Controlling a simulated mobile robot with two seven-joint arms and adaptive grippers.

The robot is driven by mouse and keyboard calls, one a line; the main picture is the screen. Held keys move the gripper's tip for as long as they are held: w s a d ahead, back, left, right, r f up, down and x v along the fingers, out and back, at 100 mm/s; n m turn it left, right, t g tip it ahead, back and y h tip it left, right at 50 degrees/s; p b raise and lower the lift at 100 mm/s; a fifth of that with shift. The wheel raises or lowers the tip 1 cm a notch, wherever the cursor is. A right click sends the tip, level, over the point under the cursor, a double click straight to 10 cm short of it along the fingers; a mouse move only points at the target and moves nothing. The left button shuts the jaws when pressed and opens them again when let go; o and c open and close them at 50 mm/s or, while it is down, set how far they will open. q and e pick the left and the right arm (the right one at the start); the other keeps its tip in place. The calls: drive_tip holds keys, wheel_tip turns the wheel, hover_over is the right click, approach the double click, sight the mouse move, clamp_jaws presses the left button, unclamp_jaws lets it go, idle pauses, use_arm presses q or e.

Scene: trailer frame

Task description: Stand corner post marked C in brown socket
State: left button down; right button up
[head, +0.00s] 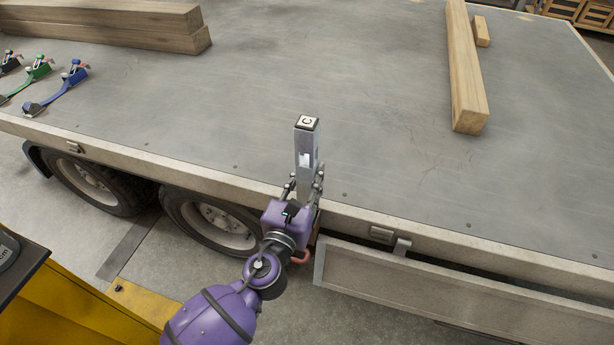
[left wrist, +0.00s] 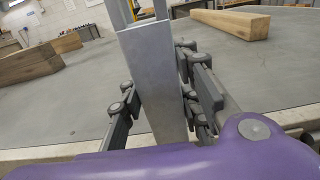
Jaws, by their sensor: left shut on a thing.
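In the left wrist view the post (left wrist: 150,75) rises between the dark finger links of the gripper (left wrist: 165,90). The foot of the post is hidden by my gripper and wrist. I cannot make out the brown socket, nor tell whether the post is in it. My right gripper is not in view.
The grey trailer deck (head: 300,60) is mostly clear around the post. Timber beams lie at the back left (head: 110,25) and right (head: 465,75). Several coloured ratchet straps (head: 65,85) lie at the left edge. A side panel (head: 420,290) hangs below the deck at right.

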use_arm(q)
drive_tip(key=shift+r, duration=0.1)
idle(0.3)
drive_tip(key=c, duration=1.2)
unclamp_jaws()
drive_tip(key=shift+s+f, duration=0.1)
drive_tip(key=shift+f, duration=0.1)
